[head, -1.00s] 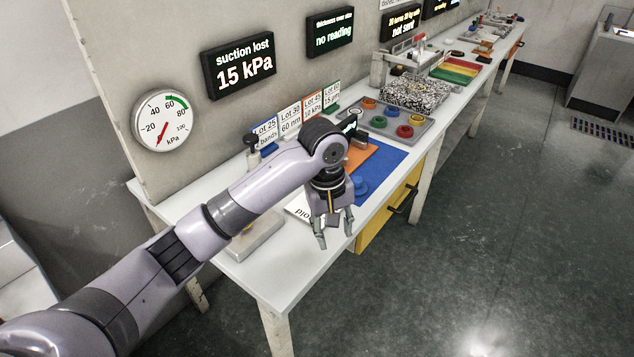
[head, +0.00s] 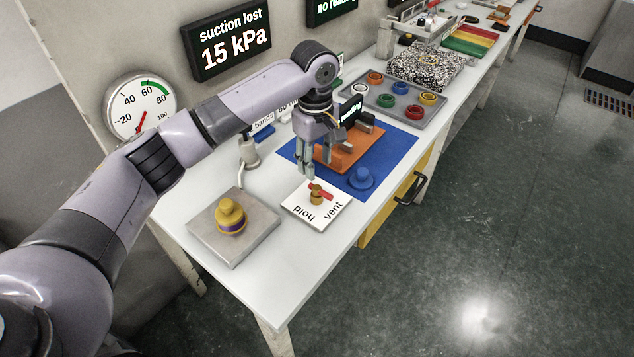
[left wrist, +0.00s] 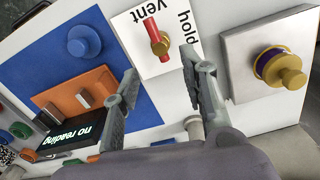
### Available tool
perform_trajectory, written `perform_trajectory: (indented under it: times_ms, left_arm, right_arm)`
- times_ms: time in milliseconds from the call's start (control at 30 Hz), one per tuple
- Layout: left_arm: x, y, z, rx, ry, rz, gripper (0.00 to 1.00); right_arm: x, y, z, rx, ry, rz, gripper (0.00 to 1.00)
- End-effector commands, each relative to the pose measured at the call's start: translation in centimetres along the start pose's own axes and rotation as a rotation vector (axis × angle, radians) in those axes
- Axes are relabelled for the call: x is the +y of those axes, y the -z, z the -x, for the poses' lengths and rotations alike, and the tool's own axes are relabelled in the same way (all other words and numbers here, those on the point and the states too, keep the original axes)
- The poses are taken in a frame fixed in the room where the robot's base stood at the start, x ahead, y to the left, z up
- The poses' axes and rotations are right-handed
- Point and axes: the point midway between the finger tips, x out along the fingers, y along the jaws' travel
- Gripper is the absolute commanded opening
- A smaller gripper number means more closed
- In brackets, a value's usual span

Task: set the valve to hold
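The valve is a white plate (head: 298,207) marked "hold" and "vent", lying on the bench with a brass knob (head: 316,196) and a red lever (head: 322,188). In the left wrist view the red lever (left wrist: 152,30) points toward the word "vent", and the brass knob (left wrist: 160,46) is clear of the fingers. My left gripper (head: 306,168) is open and empty, pointing down above the bench just behind the plate. Its two fingers stand apart in the left wrist view (left wrist: 160,68), with nothing between them. My right gripper is not in view.
A grey block (head: 238,247) with a brass-and-purple knob stands left of the valve. A blue mat (head: 388,165) with an orange plate (head: 350,155) and a blue knob (head: 361,178) lies right.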

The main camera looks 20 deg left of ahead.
Motion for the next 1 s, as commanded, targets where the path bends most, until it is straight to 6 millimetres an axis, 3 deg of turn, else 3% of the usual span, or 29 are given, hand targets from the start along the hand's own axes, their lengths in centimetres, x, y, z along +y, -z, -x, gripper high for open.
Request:
perform_trajectory:
  times_ms: [200, 400, 833, 1000]
  left_arm:
    - [-0.1, 0.0, -4.7, 0.001, 0.003, 0.001, 0.4]
    - [0.0, 0.0, -7.4, 0.001, 0.001, 0.0, 0.4]
    - [0.0, 0.0, -8.4, 0.001, -0.001, -0.001, 0.4]
    - [0.0, 0.0, -8.4, 0.001, -0.001, -0.001, 0.28]
  right_arm:
    - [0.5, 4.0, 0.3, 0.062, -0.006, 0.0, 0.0]
    - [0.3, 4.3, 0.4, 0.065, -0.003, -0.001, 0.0]
    - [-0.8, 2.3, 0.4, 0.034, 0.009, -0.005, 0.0]
    - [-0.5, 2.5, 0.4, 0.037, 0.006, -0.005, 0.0]
